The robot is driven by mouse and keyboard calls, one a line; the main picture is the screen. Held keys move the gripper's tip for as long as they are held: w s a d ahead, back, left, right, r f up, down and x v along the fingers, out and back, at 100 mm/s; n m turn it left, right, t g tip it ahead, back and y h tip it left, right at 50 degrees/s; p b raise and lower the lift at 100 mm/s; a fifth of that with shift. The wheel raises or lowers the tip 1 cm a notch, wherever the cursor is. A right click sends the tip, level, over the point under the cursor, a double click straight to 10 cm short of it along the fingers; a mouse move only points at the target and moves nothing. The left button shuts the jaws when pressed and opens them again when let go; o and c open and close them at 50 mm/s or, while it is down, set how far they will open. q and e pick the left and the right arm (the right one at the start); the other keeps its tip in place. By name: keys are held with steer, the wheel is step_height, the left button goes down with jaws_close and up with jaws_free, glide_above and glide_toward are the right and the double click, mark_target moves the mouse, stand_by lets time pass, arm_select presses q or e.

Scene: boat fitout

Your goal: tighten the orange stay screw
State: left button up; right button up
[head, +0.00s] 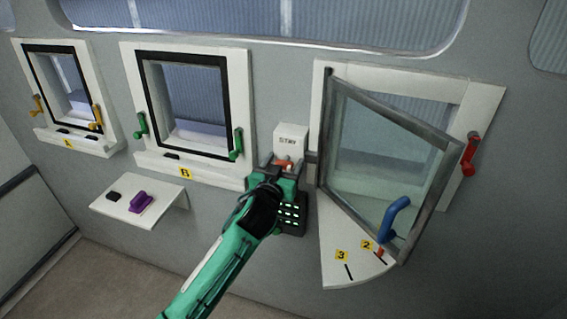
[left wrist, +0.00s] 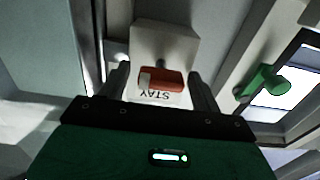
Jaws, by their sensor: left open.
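The orange stay screw (head: 284,164) sits at the lower part of a white block marked STAY (head: 291,135) on the wall, left of the hinged window. In the left wrist view the screw's orange head (left wrist: 161,79) has a pale patch at one end and lies between my fingers. My left gripper (head: 280,170) is at the screw, and its fingers (left wrist: 158,88) stand open on either side with gaps to the head. The gripper body hides part of the screw in the head view. My right gripper is not in view.
The glazed window (head: 385,160) stands swung open on the right, its blue handle (head: 395,219) above a white ledge (head: 350,255) marked 2 and 3. Window B (head: 190,105) with green handles is to the left. A small shelf (head: 165,213) holds a purple object (head: 141,202).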

arm_select(q)
steer(key=c, duration=1)
